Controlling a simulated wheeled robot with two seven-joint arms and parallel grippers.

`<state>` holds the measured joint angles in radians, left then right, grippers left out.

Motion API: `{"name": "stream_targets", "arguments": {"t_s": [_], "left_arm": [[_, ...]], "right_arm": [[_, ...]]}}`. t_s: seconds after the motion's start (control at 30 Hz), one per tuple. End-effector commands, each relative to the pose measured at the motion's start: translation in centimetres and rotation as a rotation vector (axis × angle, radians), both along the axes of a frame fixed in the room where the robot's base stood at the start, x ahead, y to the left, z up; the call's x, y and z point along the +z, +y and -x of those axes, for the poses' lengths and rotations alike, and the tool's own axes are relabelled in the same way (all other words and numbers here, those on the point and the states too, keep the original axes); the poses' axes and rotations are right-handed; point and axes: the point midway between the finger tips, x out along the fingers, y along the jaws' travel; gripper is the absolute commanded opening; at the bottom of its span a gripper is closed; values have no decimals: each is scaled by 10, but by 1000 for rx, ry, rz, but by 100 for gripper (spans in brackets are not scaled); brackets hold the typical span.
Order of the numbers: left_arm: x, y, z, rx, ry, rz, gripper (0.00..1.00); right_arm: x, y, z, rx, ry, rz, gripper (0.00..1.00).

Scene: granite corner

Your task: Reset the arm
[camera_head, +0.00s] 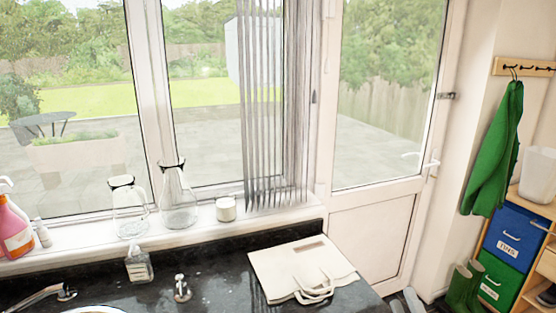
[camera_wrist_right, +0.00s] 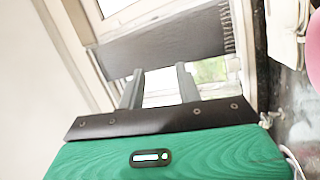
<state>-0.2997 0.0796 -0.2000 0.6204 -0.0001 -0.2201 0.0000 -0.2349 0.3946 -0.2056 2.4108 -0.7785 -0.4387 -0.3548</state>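My right gripper (camera_head: 405,302) shows at the bottom edge of the head view as two grey fingertips, low and right of the dark counter. In the right wrist view my right gripper (camera_wrist_right: 160,88) has two grey fingers standing apart with nothing between them. It is open and empty, with a window or door behind it. My left gripper is in neither view. The rest of my right arm is out of the head view.
Glass jugs (camera_head: 178,205) stand on the sill. A door (camera_head: 372,235), green boots (camera_head: 462,287) and storage boxes (camera_head: 512,236) are at right.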

Motion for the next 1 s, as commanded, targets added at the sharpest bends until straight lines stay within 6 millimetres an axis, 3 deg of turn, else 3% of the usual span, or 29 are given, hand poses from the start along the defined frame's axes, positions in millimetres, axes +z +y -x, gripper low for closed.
{"name": "stream_targets", "arguments": {"t_s": [0.1, 0.2, 0.4, 0.6, 0.8, 1.0], "left_arm": [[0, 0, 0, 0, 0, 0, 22], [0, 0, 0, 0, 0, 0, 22], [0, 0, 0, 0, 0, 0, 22], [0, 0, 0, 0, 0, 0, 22], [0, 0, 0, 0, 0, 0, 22], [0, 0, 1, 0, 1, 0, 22]], "right_arm": [[-55, -24, 9, -111, 237, -256, 35], [-105, -35, 28, -209, 445, -460, 35], [-196, -32, 90, -398, 849, -792, 35], [-244, -14, 151, -535, 1144, -981, 35], [-269, 8, 208, -648, 1393, -1102, 35], [-321, 10, 195, -663, 1413, -1095, 35]]}}
